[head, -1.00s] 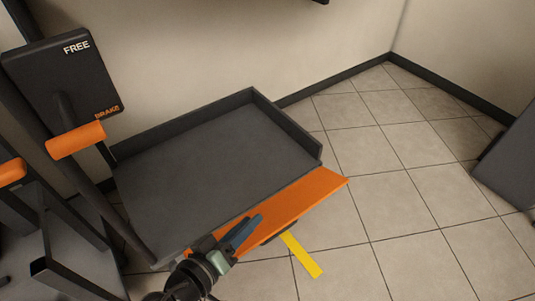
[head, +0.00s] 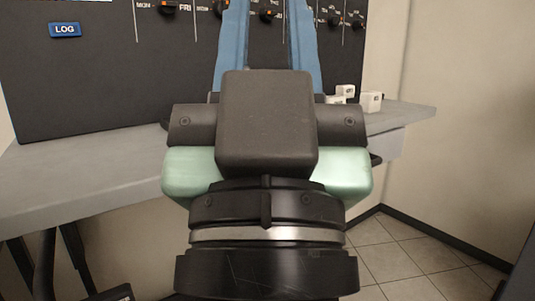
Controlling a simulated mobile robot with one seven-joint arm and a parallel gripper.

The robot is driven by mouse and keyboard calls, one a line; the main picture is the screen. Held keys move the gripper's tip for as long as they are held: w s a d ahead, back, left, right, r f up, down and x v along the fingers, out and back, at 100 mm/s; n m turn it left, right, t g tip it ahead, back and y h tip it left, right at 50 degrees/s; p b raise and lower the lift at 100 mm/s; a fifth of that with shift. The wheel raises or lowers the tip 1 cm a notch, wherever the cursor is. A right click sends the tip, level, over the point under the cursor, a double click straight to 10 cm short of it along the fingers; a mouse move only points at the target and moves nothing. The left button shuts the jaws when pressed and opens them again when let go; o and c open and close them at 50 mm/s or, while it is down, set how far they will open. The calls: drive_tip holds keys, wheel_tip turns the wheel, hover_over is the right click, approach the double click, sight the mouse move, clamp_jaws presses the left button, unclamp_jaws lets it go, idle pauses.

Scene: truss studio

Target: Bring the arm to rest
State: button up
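My gripper (head: 267,35) fills the middle of the head view, seen from behind, with its dark wrist and pale green body below. Its two blue fingers point up and away, parallel, with a wide gap between them. Only the dark board shows through the gap, and I see nothing held. The fingertips run up to or past the top edge of the picture, so their ends are hidden.
Tiled floor (head: 405,255) is open at right.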

wheel_tip(320, 180, up, 38)
drive_tip(key=p, duration=3.7)
drive_tip(key=shift+s+r, duration=0.15)
drive_tip(key=shift+r, duration=0.1)
